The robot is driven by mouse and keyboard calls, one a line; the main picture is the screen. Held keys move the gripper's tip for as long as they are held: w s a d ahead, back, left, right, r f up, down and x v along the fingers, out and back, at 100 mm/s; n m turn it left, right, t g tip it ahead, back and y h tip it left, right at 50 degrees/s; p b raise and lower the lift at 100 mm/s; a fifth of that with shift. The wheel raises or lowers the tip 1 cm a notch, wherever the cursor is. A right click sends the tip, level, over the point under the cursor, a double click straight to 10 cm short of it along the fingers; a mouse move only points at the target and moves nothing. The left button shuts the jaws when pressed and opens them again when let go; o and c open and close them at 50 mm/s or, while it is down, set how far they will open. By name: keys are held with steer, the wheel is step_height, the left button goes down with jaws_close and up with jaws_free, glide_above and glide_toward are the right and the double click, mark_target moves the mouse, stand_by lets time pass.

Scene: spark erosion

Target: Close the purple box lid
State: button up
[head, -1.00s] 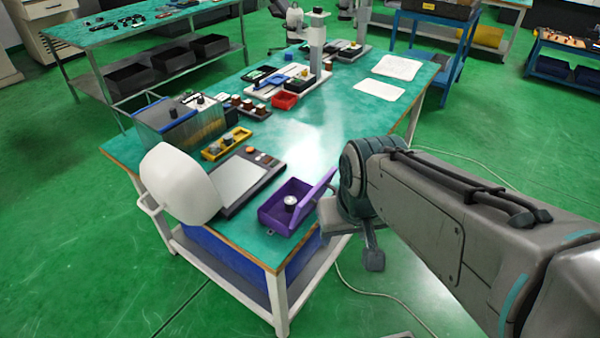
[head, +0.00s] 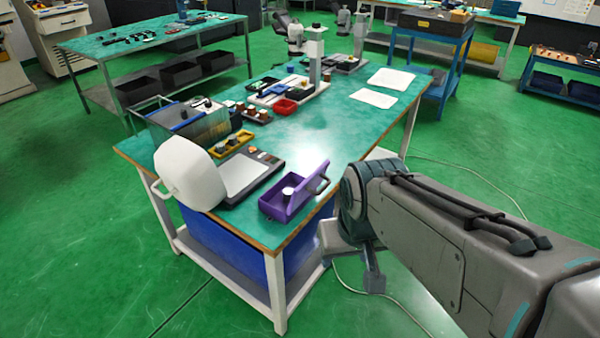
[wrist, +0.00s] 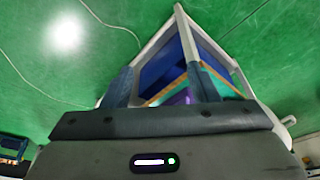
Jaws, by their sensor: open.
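The purple box (head: 272,208) sits near the front right corner of the green-topped table. Its purple lid (head: 307,192) stands open, raised along the box's right side, with a handle at its upper edge. A small metal cylinder (head: 288,192) is inside the box. My gripper is open and empty in the wrist view (wrist: 160,82), its two fingers apart. Between the fingers shows the table's corner and a bit of purple (wrist: 178,97), mostly hidden by my gripper's body. In the head view my arm's end is right of the table corner, apart from the lid.
A flat grey device (head: 240,175) and a white rounded housing (head: 187,172) stand left of the box. A yellow tray (head: 232,143) and red bin (head: 285,107) lie farther back. A blue bin (head: 225,240) is under the table (head: 330,130).

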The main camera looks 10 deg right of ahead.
steer(key=shift+s+d, duration=0.15)
steer(key=shift+d, duration=0.05)
